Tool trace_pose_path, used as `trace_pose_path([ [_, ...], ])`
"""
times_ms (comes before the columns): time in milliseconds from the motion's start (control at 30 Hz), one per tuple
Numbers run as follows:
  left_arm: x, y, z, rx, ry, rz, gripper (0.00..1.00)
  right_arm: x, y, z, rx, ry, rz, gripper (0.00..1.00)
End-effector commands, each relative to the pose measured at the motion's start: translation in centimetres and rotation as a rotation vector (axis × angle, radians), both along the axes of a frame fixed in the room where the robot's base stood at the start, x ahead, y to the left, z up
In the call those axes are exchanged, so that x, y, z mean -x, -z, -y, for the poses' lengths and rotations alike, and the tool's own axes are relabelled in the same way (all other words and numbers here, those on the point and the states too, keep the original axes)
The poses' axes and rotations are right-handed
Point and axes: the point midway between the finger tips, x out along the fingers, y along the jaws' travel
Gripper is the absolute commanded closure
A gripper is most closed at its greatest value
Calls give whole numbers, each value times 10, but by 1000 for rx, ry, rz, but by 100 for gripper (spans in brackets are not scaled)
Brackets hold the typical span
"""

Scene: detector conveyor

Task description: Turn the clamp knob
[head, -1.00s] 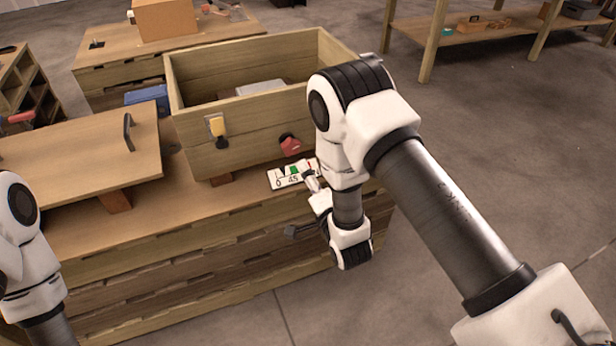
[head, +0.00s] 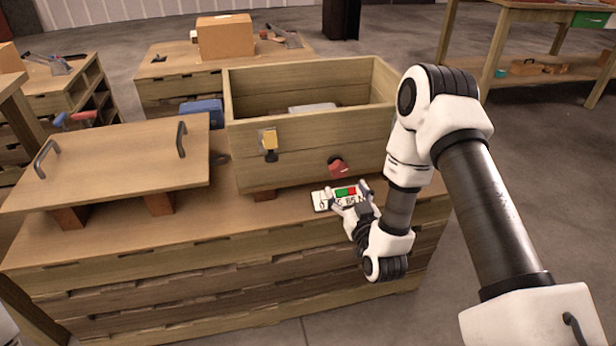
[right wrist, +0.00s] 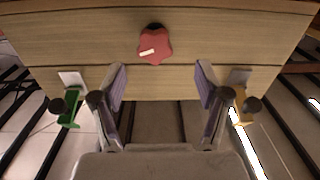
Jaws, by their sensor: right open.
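The red clamp knob (head: 338,168) sits on the front wall of the open wooden box (head: 250,161), low and right of the middle. In the right wrist view the knob (right wrist: 155,44) is star-shaped with a pale mark pointing left. My right gripper (head: 350,190) is just in front of and below the knob, its fingers pointing at the box. In the right wrist view its two fingers (right wrist: 160,80) are spread wide with nothing between them, and the knob lies beyond the tips, apart from them. My left gripper is out of the head view.
A yellow latch (head: 268,139) is on the box front at left. A wooden lid (head: 110,165) with two handles rests on blocks at left.

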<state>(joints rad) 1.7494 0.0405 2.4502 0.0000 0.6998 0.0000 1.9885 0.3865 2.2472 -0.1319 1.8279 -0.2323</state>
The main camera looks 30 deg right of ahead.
Motion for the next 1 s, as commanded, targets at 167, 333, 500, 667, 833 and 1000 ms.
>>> trace_pose_path([
  [167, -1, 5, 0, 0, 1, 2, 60, -16, -1, 8, -4, 11, 12, 25],
  [333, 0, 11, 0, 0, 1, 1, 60, -49, -1, 16, -5, 12, 14, 25],
  [500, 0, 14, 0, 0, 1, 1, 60, -72, -1, 21, -5, 11, 11, 25],
  [667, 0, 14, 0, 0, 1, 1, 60, -77, -2, 22, -6, 10, 9, 25],
  [833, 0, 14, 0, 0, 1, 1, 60, -77, -2, 22, -6, 10, 9, 43],
  [1000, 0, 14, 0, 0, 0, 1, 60, -76, -2, 22, -6, 10, 9, 86],
])
